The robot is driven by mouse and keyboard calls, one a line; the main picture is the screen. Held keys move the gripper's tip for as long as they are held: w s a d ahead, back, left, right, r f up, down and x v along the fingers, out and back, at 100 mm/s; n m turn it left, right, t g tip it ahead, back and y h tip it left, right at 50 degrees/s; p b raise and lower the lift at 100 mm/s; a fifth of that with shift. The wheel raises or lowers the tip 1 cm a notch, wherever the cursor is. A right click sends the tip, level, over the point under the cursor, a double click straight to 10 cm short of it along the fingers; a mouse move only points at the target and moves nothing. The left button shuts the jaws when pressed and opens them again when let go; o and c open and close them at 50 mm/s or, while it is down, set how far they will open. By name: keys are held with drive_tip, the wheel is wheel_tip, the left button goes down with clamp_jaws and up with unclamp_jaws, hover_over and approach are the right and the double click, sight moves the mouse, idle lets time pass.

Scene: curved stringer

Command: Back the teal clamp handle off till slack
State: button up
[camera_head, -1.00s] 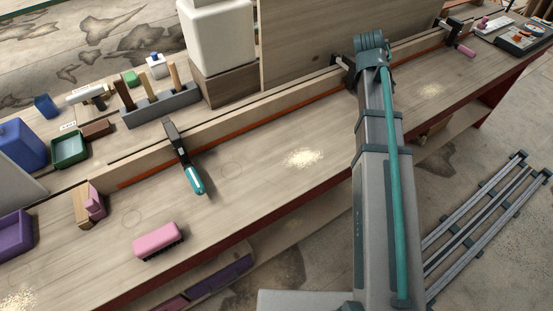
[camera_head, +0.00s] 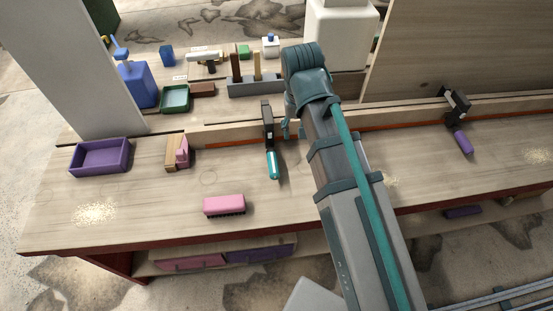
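The teal clamp handle (camera_head: 273,164) hangs below its dark clamp body (camera_head: 268,122), which grips the long wooden strip along the bench, left of my arm. My gripper (camera_head: 294,130) is small and partly hidden by my own wrist. It is just right of the dark clamp body and above and right of the teal handle in the picture. I see no contact with the handle. Whether its fingers are open or shut is unclear.
A second clamp with a purple handle (camera_head: 462,141) is on the strip at right. A pink brush (camera_head: 224,205) lies in front of the teal clamp. A purple tray (camera_head: 100,157) and a pink-and-wood block (camera_head: 178,153) stand left.

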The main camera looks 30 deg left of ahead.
hover_over(273, 164)
drive_tip(key=shift+n+g, duration=0.4)
drive_tip(key=shift+d+f+p, duration=0.1)
drive_tip(key=shift+f+p, duration=1)
drive_tip(key=shift+f, duration=3.8)
clamp_jaws()
